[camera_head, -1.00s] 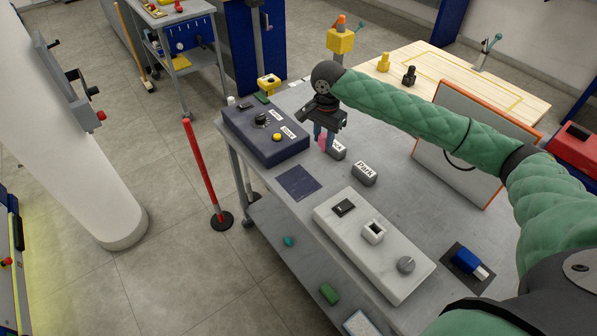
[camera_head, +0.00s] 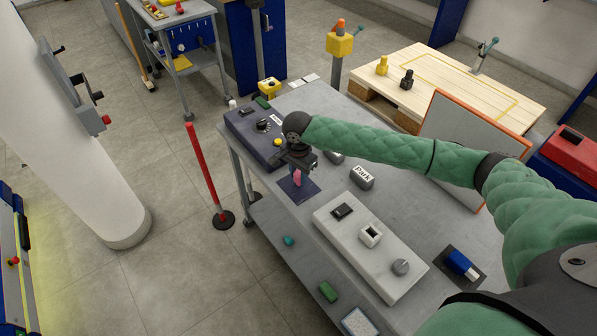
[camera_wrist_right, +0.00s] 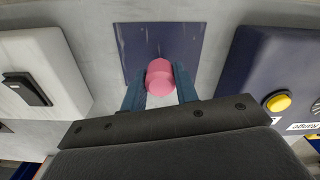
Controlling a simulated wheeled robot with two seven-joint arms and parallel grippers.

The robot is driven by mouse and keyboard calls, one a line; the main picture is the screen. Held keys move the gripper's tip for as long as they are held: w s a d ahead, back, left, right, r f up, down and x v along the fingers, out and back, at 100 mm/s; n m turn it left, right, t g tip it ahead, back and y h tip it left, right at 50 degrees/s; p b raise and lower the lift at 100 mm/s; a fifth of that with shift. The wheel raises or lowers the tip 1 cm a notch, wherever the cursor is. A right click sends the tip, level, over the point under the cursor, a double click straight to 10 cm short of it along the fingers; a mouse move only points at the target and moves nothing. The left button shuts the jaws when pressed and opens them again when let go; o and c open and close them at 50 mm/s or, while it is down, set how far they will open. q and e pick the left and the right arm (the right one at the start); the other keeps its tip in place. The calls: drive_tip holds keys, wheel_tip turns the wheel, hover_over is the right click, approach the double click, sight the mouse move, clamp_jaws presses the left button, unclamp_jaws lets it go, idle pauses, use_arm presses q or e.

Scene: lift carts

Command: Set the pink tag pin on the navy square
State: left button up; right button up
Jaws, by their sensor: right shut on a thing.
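The pink tag pin (camera_head: 297,178) is between the fingers of my right gripper (camera_head: 297,175), which is shut on it. The right wrist view shows the pin's rounded pink top (camera_wrist_right: 159,77) between two blue fingers (camera_wrist_right: 159,92). The navy square (camera_head: 303,191) lies flat on the grey cart top, and in the head view the pin is over its upper left part. In the right wrist view the navy square (camera_wrist_right: 135,45) spreads behind the pin. I cannot tell whether the pin touches it. My left gripper is in neither view.
A navy control box (camera_head: 247,139) stands left of the gripper. A white switch panel (camera_head: 372,264) stands to the front right. A grey "Park" block (camera_head: 361,178) is right of the square, with another block (camera_head: 333,157) partly hidden behind my arm.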

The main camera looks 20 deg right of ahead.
sight(298, 173)
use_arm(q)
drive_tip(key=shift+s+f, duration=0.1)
use_arm(e)
drive_tip(key=shift+f, duration=0.15)
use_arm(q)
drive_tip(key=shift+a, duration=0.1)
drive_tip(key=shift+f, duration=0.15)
use_arm(e)
drive_tip(key=o, duration=1)
drive_tip(key=shift+f, duration=0.1)
drive_tip(key=shift+c, duration=0.2)
drive_tip(key=shift+r, duration=0.25)
use_arm(q)
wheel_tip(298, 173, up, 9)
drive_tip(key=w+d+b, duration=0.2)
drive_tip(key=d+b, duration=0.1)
drive_tip(key=b, duration=0.1)
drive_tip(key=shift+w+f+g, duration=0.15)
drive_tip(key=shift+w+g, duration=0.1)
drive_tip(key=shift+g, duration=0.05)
use_arm(e)
wheel_tip(298, 173, up, 12)
drive_tip(key=shift+f, duration=0.15)
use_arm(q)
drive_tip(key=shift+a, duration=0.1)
